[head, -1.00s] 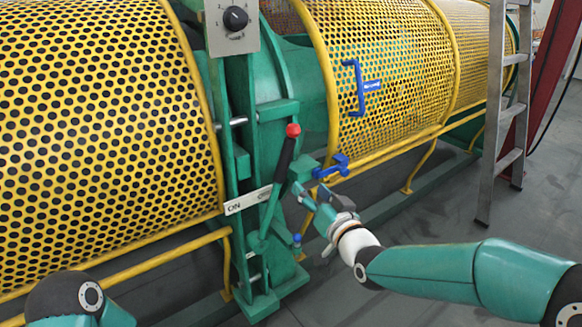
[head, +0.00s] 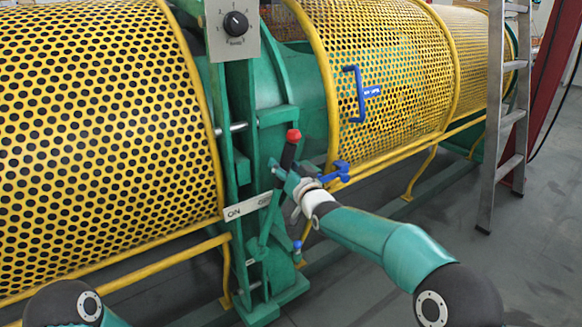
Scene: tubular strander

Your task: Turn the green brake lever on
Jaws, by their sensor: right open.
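The brake lever has a red knob (head: 293,136), a black grip (head: 287,156) and a green lower rod (head: 267,222). It leans to the right, toward the OFF end of the ON/OFF plate (head: 247,206). My right gripper (head: 279,172) is open at the lower part of the black grip, reaching in from the right. Its fingers overlap the lever and hide part of it and the plate's right end. I cannot tell whether they touch it. My left gripper is out of view; only part of my left arm shows at bottom left.
Yellow perforated guards (head: 90,130) stand left and right of the green frame. A blue clamp (head: 334,172) sits just right of my right gripper. A grey control box with a dial (head: 236,22) is above. A ladder (head: 505,120) stands at right on open floor.

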